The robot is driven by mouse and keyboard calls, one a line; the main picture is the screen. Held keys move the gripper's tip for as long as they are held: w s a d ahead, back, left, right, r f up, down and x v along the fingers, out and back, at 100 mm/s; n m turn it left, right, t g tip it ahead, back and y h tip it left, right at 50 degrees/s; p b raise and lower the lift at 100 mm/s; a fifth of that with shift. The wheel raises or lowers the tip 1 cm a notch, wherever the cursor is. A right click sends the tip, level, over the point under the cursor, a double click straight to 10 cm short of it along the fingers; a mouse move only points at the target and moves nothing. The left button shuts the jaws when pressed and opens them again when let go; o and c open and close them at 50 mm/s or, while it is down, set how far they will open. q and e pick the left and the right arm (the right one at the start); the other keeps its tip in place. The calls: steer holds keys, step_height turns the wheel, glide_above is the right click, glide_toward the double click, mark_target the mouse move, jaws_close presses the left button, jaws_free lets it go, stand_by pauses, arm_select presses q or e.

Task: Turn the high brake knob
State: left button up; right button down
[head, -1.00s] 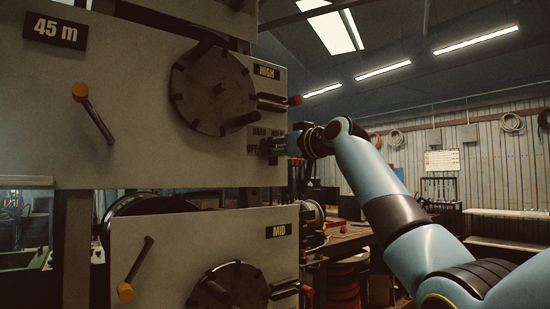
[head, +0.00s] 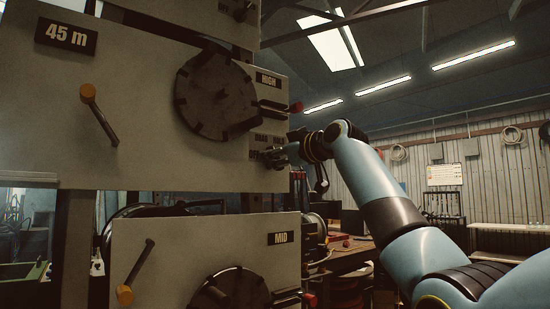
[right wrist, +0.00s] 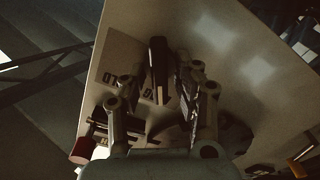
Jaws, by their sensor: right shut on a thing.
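The upper panel marked HIGH (head: 150,165) carries a label reading DRAG and OFF beside the high brake knob. The brake knob (right wrist: 158,68) is a dark bar-like piece between my fingers in the right wrist view. My right gripper (head: 272,157) is at the right edge of the HIGH panel, below the red-tipped lever (head: 295,107). In the right wrist view my right gripper (right wrist: 160,82) is shut on the knob, a finger on either side. In the head view the gripper hides most of the knob. My left gripper is not in view.
A large dark disc (head: 215,97) and an orange-handled crank (head: 100,115) are on the HIGH panel. The MID panel (head: 190,240) stands below with its own disc and crank. A workbench (head: 350,250) is behind on the right. Space right of the panel is open.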

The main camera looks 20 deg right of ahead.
stand_by(0.3)
steer(key=c, duration=1.3)
jaws_free()
steer(key=v, duration=1.2)
steer(key=shift+f, duration=0.1)
